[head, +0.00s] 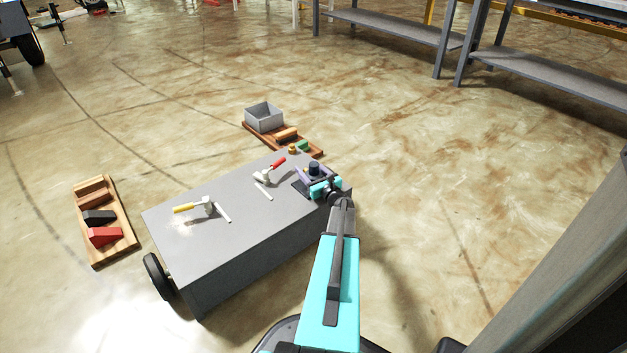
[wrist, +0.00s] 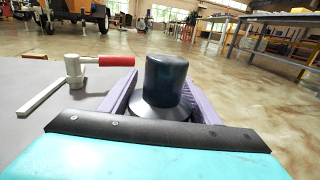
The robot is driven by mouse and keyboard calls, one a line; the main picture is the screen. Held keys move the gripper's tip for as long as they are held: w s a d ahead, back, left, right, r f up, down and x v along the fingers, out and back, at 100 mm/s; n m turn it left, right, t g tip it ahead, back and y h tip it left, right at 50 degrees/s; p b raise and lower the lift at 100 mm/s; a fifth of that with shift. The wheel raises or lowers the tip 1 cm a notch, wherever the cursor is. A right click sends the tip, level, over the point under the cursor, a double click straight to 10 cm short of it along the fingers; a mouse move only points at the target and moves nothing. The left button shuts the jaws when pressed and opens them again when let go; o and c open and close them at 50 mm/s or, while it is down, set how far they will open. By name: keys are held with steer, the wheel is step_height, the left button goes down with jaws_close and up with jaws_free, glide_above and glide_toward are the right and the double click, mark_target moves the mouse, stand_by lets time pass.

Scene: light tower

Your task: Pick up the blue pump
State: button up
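The blue pump (wrist: 166,78) is a dark blue, almost black cylinder with a flared base. It stands upright between the two purple fingers of my gripper (wrist: 160,98) in the wrist view. In the head view the pump (head: 314,167) is at the right end of the grey cart (head: 240,218), with my gripper (head: 316,177) low around it. The fingers look spread, one on each side of the pump, with a small gap showing at its left. The lowest part of the base is hidden by my gripper's body.
A red-handled valve (head: 267,174) and a yellow-handled valve (head: 200,206) stand left of the pump on the cart. A wooden tray with blocks (head: 128,238) lies on the floor at left. A grey bin (head: 264,118) is behind the cart.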

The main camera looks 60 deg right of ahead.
jaws_close()
steer(key=shift+r, duration=0.1)
steer(key=shift+r, duration=0.15)
steer(key=shift+r+p, duration=0.85)
steer(key=shift+r, duration=0.35)
steer(key=s+a+r+p, duration=0.2)
steer(key=s+a+p, duration=0.2)
steer(key=s+a, duration=0.7)
steer(key=shift+a+r, duration=0.15)
steer(key=shift+a, duration=0.15)
